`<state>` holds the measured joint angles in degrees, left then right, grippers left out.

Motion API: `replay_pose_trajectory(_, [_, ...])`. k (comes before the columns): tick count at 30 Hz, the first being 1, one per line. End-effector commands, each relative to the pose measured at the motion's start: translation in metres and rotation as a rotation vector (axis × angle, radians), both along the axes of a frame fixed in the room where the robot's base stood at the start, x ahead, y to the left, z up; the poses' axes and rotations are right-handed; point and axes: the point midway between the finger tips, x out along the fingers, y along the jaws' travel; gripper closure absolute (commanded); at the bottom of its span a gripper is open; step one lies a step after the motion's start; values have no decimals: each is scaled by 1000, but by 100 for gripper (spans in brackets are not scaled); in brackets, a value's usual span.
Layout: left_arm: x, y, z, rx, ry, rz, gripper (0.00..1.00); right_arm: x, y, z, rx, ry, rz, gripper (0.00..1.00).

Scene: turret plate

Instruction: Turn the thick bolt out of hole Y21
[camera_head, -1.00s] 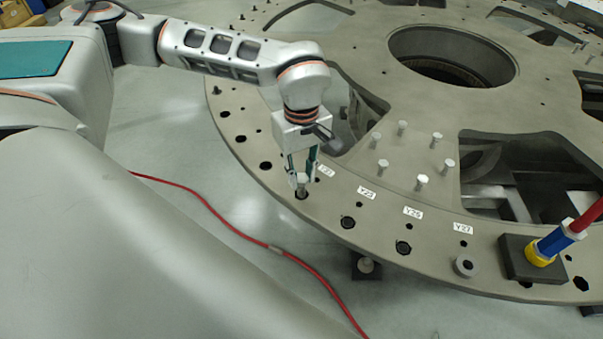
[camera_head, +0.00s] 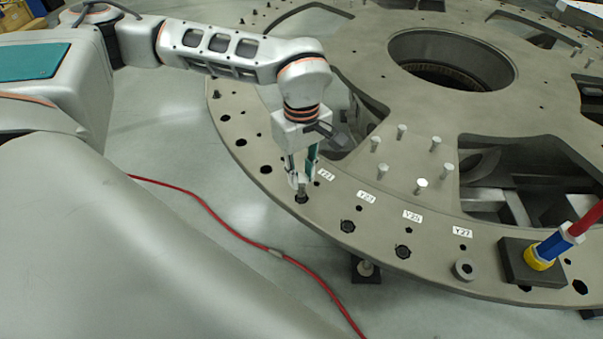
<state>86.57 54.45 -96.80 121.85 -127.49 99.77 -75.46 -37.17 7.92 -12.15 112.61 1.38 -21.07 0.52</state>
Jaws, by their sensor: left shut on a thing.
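The turret plate (camera_head: 290,222) is a large grey ring with holes along its rim and white labels. The Y21 label (camera_head: 326,174) lies just right of my left gripper (camera_head: 302,180). That gripper points down at the rim and is shut on the thick bolt (camera_head: 302,195) at hole Y21. The bolt looks upright, with its lower part showing below the fingertips; its head is partly hidden by the fingers. How deep it sits in the hole is too small to tell. My right gripper is not in view.
Several pale pins (camera_head: 421,184) stand on the plate right of my left gripper. A dark block (camera_head: 516,262) with a yellow, blue and red tool (camera_head: 550,247) is farther right. A red cable (camera_head: 215,222) crosses the floor.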

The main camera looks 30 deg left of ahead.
Motion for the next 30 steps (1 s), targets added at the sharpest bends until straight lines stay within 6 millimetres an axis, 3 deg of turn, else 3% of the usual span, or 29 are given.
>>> replay_pose_trajectory(18, [0, 0, 35, -1, 0, 0, 98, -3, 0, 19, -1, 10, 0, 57])
replay_pose_trajectory(30, [0, 0, 54, 0, -1, 1, 98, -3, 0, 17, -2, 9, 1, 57])
